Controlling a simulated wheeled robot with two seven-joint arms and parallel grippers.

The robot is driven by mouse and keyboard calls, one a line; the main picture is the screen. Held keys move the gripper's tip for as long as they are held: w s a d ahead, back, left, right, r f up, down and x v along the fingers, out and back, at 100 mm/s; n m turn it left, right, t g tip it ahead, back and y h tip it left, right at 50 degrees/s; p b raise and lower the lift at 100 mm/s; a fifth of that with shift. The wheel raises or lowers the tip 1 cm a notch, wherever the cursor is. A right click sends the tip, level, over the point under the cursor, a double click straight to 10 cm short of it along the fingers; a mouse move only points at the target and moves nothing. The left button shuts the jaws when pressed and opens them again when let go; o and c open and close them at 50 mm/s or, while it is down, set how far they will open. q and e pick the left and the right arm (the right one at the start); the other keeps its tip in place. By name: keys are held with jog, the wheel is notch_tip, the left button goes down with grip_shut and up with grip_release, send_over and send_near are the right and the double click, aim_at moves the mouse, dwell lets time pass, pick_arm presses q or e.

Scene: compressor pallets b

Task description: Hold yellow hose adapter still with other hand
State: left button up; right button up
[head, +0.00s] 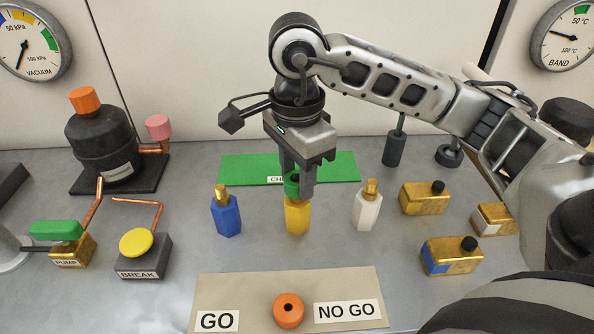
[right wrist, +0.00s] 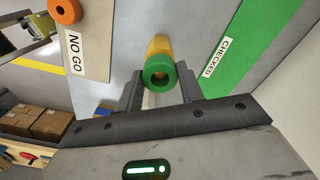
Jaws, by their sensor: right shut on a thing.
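The yellow hose adapter (head: 297,218) stands upright on the bench between a blue adapter (head: 226,212) and a white adapter (head: 368,207). My right gripper (head: 297,188) comes down from above and is shut on a green ring (head: 292,186) at the yellow adapter's top. In the right wrist view the ring (right wrist: 157,72) sits between the two fingers, with the yellow adapter (right wrist: 160,46) directly behind it. The ring hides the adapter's top, so I cannot tell how far down it sits. My left gripper is not in view.
A mat (head: 254,290) with GO and NO GO labels holds an orange ring (head: 288,310) in front. A green CHECKED mat (head: 237,168) lies behind. Brass blocks (head: 452,256) stand right; a PUMP valve (head: 70,250) and BREAK box (head: 143,262) stand left.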

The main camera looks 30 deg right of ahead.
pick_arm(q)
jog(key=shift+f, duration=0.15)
pick_arm(e)
jog(key=shift+f, duration=0.15)
jog(key=o, duration=1.1)
jog(key=shift+c, duration=0.2)
pick_arm(q)
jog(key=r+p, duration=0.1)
jog(key=p, duration=0.3)
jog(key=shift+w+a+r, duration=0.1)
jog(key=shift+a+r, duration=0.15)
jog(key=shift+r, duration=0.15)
pick_arm(e)
notch_tip(320, 180, up, 16)
